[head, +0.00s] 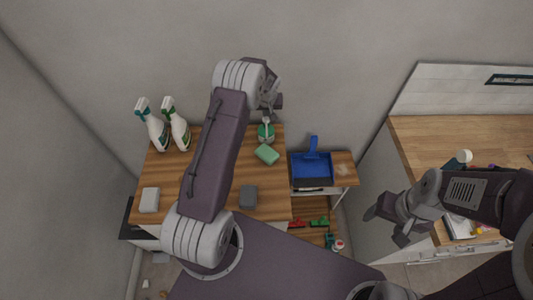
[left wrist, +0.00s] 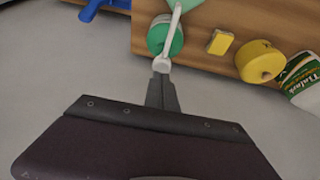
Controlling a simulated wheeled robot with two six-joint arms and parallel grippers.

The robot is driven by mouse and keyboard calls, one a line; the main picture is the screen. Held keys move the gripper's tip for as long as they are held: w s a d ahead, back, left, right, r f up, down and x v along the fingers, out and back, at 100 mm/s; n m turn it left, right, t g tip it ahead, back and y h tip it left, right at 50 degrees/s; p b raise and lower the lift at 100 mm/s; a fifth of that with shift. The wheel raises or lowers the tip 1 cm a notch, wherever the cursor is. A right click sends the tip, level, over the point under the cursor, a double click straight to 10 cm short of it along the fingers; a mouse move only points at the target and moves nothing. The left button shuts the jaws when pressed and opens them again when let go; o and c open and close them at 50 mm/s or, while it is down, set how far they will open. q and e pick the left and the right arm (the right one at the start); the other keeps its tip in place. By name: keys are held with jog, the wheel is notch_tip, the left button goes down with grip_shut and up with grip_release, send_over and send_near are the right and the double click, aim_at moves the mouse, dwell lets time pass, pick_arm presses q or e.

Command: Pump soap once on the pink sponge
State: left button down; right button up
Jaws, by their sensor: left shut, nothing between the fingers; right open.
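A green soap pump bottle (head: 266,134) stands near the back right of the left wooden counter. In the left wrist view, the green bottle (left wrist: 157,38) has a white pump (left wrist: 162,63). My left gripper (head: 267,117) is shut and empty just above it. In the left wrist view, its fingertips (left wrist: 161,78) meet the pump head in the picture; I cannot tell if they touch. A green sponge (head: 267,154) lies in front of the bottle. I see no pink sponge; my left arm hides part of the counter. My right gripper (head: 385,228) is open and empty at the right.
Two spray bottles (head: 153,127) stand at the back left. Grey blocks lie at the front left (head: 149,200) and front middle (head: 248,196). A blue dustpan (head: 312,168) lies right of the counter. The left wrist view shows a yellow block (left wrist: 219,42) and yellow round object (left wrist: 259,62).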

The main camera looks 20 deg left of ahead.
dwell(0.5)
pick_arm(q)
notch_tip(320, 180, up, 6)
jog(key=p, duration=0.3)
dwell(0.4)
jog(key=shift+w+f, duration=0.1)
jog(key=shift+f, duration=0.2)
jog(key=s+d+r+m+t+b, duration=0.1)
jog(key=s+d+r+b, duration=0.3)
jog(key=s+d+b, duration=0.45)
jog(key=s+d+f+m+g+h+b, duration=0.1)
jog(key=s+f, duration=0.3)
jog(key=s, duration=0.7)
jog(key=s+d+f+m+g+h+b, duration=0.1)
jog(key=s+f+m+g+b, duration=0.2)
jog(key=s, duration=0.9)
jog(key=shift+d+f, duration=0.3)
jog(key=shift+f, duration=0.65)
